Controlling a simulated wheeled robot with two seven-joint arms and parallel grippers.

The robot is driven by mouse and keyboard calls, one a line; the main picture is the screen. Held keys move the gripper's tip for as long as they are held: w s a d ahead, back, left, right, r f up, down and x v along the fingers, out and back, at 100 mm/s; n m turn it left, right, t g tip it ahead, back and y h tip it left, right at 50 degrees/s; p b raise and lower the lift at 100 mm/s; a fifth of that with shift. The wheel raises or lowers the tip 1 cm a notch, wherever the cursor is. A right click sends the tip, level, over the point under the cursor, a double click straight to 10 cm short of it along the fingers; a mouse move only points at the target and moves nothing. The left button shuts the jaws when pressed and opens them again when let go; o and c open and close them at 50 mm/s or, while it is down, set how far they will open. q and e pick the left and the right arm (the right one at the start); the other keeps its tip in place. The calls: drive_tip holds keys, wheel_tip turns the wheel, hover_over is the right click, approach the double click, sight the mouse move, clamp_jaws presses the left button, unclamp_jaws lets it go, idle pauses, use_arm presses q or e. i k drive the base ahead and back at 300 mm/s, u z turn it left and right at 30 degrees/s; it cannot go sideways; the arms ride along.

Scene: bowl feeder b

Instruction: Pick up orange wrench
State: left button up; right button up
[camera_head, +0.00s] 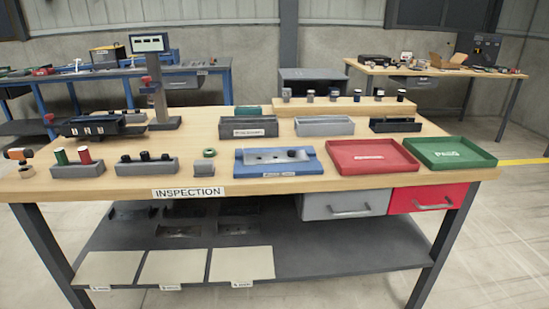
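No plainly wrench-shaped orange thing shows. A small orange and dark tool (18,154) lies at the left end of the inspection table, above a small tan cylinder (27,172). It is too small to tell whether it is the orange wrench. Neither of my grippers is in view.
The inspection table (330,205) holds a blue fixture (280,172), a red tray (342,166), a green tray (486,160), grey bins and a display stand (158,100). Below are drawers and a grey shelf (330,257). Benches stand behind at left (200,70) and right (375,69).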

sight(26, 172)
drive_tip(key=z, duration=0.35)
drive_tip(key=i, duration=1)
drive_tip(key=u, duration=2.2)
